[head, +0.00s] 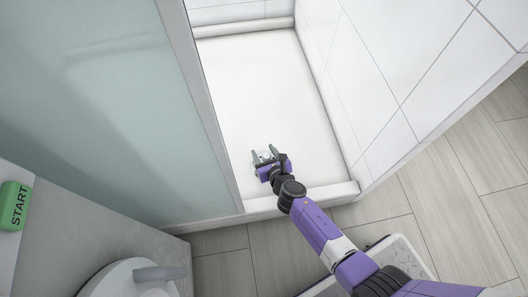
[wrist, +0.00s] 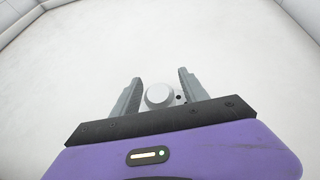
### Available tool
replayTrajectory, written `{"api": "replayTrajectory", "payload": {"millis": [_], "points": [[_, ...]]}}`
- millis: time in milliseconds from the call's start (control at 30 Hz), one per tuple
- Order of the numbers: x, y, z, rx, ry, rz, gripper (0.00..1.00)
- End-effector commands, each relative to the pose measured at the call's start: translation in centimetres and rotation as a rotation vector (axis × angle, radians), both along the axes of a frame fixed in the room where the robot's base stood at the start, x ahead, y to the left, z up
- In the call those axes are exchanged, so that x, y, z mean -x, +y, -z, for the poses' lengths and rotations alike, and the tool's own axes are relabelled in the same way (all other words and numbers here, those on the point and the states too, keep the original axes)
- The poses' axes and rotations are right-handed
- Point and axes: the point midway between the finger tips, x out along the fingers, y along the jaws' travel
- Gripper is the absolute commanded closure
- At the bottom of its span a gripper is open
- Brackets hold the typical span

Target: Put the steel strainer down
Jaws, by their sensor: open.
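My gripper (head: 264,152) is open over the white shower tray (head: 265,80), inside the stall. In the wrist view my gripper (wrist: 160,78) has its two grey fingers spread apart. A small pale round piece (wrist: 160,95), which may be the steel strainer, sits between the fingers with a gap on each side. A small dark hole or spot shows at its right. I cannot tell whether it rests on the tray floor. In the head view it is too small to make out clearly.
A frosted glass panel (head: 110,90) stands left of the tray, and a tiled wall (head: 400,70) stands right. A low curb (head: 300,199) runs along the front. A green START block (head: 14,205) lies at the far left. Most of the tray floor is clear.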

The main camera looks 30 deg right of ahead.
Motion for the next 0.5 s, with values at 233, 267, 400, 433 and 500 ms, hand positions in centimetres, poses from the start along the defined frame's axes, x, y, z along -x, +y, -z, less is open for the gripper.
{"api": "replayTrajectory", "payload": {"millis": [233, 267, 400, 433, 500], "points": [[1.8, 0.2, -1.5, 0.001, 0.002, 0.0, 0.48], [2.3, 0.3, -1.8, 0.0, 0.003, 0.0, 0.48], [5.0, 0.6, -3.3, 0.001, 0.003, -0.002, 0.48], [5.5, 0.7, -3.6, -0.001, 0.002, -0.001, 0.48], [6.7, 0.9, -4.3, 0.0, 0.002, -0.001, 0.48]]}}
